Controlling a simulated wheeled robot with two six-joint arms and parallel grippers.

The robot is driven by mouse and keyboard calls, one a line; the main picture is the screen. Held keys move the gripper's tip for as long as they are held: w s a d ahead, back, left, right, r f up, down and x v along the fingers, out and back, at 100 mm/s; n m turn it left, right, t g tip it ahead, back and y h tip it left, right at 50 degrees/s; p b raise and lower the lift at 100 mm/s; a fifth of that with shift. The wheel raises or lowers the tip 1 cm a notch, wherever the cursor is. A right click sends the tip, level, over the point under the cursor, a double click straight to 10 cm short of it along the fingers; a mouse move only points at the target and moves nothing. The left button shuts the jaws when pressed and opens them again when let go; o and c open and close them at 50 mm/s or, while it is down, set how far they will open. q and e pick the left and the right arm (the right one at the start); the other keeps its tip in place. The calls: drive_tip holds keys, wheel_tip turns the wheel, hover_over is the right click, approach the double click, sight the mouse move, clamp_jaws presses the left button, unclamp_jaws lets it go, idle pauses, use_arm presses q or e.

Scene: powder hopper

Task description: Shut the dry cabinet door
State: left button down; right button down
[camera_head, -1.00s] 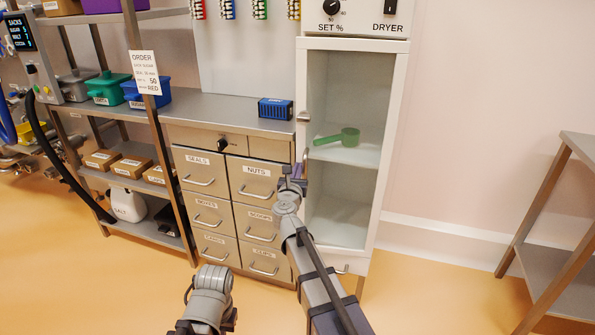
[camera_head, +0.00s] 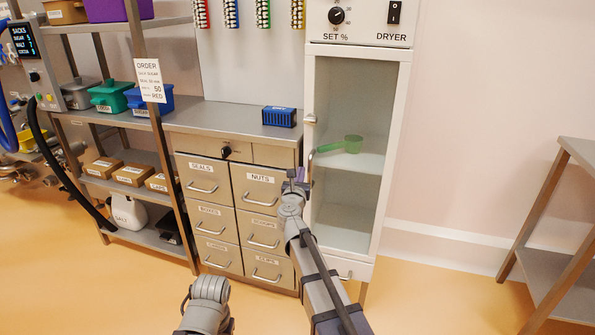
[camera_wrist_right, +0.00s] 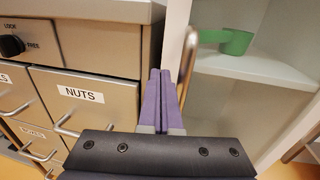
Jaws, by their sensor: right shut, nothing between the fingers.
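The dry cabinet (camera_head: 396,160) is a tall white unit under the dryer panel. Its front is a white frame around a clear pane or opening; the door looks about in line with the front, and I cannot tell whether a small gap is left. A vertical metal handle (camera_wrist_right: 186,72) stands at its left edge. My right gripper (camera_head: 297,180) is shut and empty, just left of the handle; in the wrist view its purple fingers (camera_wrist_right: 161,85) point at the cabinet's left edge, apparently without gripping it. My left gripper is out of sight; only its arm shows at the bottom.
A green scoop (camera_head: 352,144) lies on the cabinet's shelf. A steel drawer unit (camera_head: 232,210) with a blue box (camera_head: 279,116) on top stands close on the left. A steel table (camera_head: 562,260) stands at the right. The floor between is clear.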

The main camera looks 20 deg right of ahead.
drive_tip(key=w+a+v, duration=0.1)
drive_tip(key=a+v, duration=0.1)
drive_tip(key=v, duration=0.9)
drive_tip(key=a+n+t+y, duration=0.2)
drive_tip(key=a+n+y, duration=0.5)
drive_tip(key=n, duration=0.5)
drive_tip(key=s+a+f+n+g+y, duration=0.3)
drive_tip(key=a+f+n+g+y, duration=0.3)
drive_tip(key=n, duration=0.8)
drive_tip(key=s+d+f+n+g+h, duration=0.1)
drive_tip(key=s+d+f+n+g, duration=0.1)
drive_tip(key=s+f+n+g, duration=0.6)
drive_tip(key=s+d+f+n+g+h, duration=0.45)
drive_tip(key=s+d+f+n, duration=0.35)
drive_tip(key=s, duration=0.4)
drive_tip(key=s+a+n+h, duration=0.1)
drive_tip(key=s+a+n, duration=0.2)
drive_tip(key=s+a, duration=0.5)
wheel_tip(320, 180, up, 28)
drive_tip(key=w+a+p, duration=0.1)
drive_tip(key=a+p, duration=0.1)
drive_tip(key=p, duration=2.6)
drive_tip(key=shift+w+a+r, duration=0.2)
drive_tip(key=shift+w+r, duration=0.05)
drive_tip(key=shift+w, duration=0.15)
